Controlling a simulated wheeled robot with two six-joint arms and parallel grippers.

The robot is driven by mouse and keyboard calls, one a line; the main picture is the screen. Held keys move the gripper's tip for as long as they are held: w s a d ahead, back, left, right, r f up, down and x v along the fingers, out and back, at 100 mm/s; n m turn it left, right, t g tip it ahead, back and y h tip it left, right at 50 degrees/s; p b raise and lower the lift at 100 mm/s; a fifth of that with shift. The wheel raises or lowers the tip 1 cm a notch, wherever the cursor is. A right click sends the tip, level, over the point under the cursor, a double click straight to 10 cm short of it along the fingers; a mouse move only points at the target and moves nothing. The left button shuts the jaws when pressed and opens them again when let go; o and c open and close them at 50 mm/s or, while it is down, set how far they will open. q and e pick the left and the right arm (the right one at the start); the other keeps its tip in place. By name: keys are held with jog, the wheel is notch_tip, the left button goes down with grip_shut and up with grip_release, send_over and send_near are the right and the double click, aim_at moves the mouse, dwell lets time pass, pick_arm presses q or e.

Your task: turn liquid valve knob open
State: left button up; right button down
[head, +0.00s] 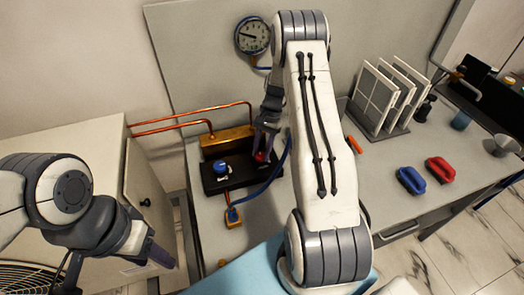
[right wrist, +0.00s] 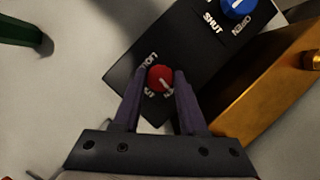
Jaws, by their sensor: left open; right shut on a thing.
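The red knob (right wrist: 160,78) sits on a black valve panel (right wrist: 127,82), with partly hidden lettering that seems to start "LIQU" beside it. In the right wrist view the two fingers of my right gripper (right wrist: 160,84) are shut on the knob, one on each side. Its white pointer line slants to the lower right, towards a label the fingers partly cover. In the head view the red knob (head: 261,156) is partly hidden under my right gripper (head: 265,140). A blue knob (head: 221,168) is on the same panel, apart from the gripper. My left gripper (head: 148,252) is open and empty, low at the left.
A brass block (head: 228,140) with copper pipes (head: 190,119) stands behind the panel. A round gauge (head: 253,37) hangs on the back board. A blue hose runs beside the panel. A plate rack (head: 385,100) and blue (head: 411,181) and red (head: 440,170) clamp-like items stand right.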

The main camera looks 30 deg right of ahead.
jog(key=shift+n, duration=0.5)
jog(key=shift+c, duration=2.2)
grip_release()
jog(key=b+v, duration=0.2)
jog(key=v, duration=0.8)
jog(key=shift+w+r, duration=0.2)
jog(key=shift+r, duration=0.1)
